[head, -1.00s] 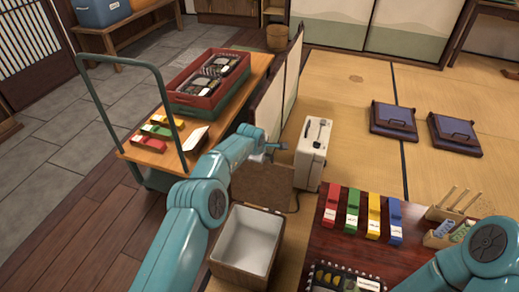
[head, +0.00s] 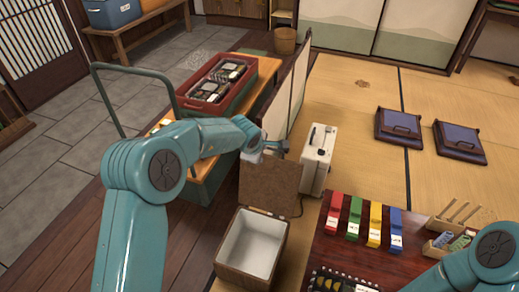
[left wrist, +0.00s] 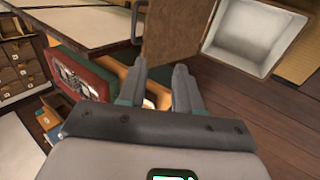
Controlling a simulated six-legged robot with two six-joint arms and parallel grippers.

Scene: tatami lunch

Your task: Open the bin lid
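The bin (head: 222,257) is a brown box with a white inside, standing on the floor at the lower middle of the head view. Its brown lid (head: 268,187) stands up at the bin's far edge, so the mouth is uncovered. The lid (left wrist: 172,32) and the white-lined bin (left wrist: 252,36) also show at the top of the left wrist view. My left gripper (head: 274,147) is by the lid's top edge. In the left wrist view its fingers (left wrist: 160,72) are apart with nothing between them. I cannot tell whether it touches the lid. My right gripper is out of view.
A white case (head: 317,160) stands right of the lid. A low table (head: 327,250) with coloured boxes lies right of the bin. A cart with a red crate (head: 222,85) is behind my left arm. A low screen (head: 287,95) stands beyond the gripper.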

